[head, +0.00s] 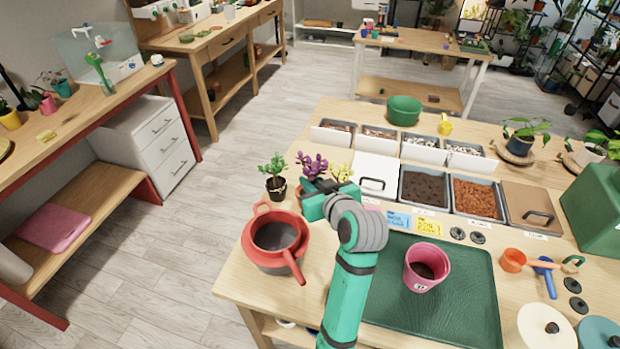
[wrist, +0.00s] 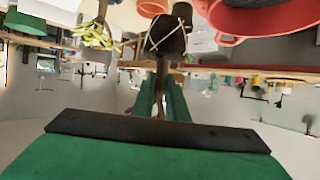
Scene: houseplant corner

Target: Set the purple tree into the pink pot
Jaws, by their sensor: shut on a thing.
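The purple tree (head: 312,165) shows its purple crown in the head view, just above my gripper (head: 316,190) at the table's left back part. In the wrist view my gripper (wrist: 160,95) is shut on a thin brown trunk. A dark root ball tied with pale string (wrist: 166,35) shows at the end of that trunk. The crown is not visible in the wrist view. The pink pot (head: 427,267) stands upright on the green mat (head: 470,310), to the right of my arm and apart from the tree. Dark soil shows inside it.
A small green tree (head: 274,178) and a yellow tree (head: 340,172) flank the purple one. Soil bins (head: 424,187) line the back; an orange scoop (head: 513,260) lies right of the mat.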

